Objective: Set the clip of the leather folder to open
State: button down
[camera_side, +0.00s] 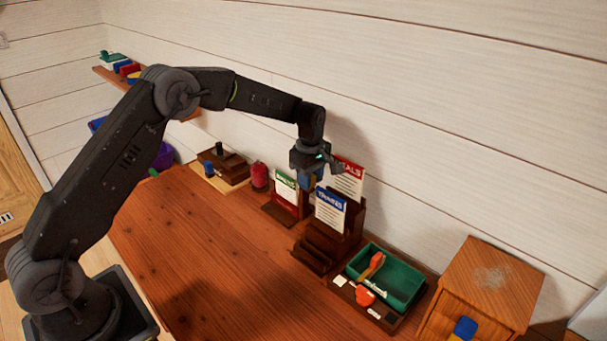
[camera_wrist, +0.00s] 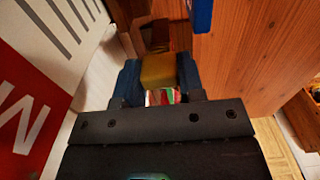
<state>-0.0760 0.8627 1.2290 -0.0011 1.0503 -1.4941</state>
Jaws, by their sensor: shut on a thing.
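My gripper (camera_side: 309,182) hangs beside the dark brown card rack near the wall. In the wrist view, its blue fingers (camera_wrist: 160,80) are shut on a mustard-yellow block-like piece (camera_wrist: 158,70). Brown parts (camera_wrist: 154,35) show just beyond the piece; whether they join it I cannot tell. I cannot tell for sure which thing is the leather folder, or whether the yellow piece is its clip. The brown rack (camera_side: 318,247) holds a blue-headed card (camera_side: 330,212) and a red-headed card (camera_side: 347,181) close to my gripper.
A green-headed card (camera_side: 286,188) stands in a smaller holder to the left, near a red cylinder (camera_side: 260,176). A green tray (camera_side: 403,284) and a wooden box (camera_side: 488,282) stand to the right. The left middle of the table (camera_side: 190,245) is clear.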

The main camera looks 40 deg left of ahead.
jog(key=shift+d, duration=0.75)
jog(key=c, duration=0.7)
grip_release()
jog(key=shift+r, duration=6.9)
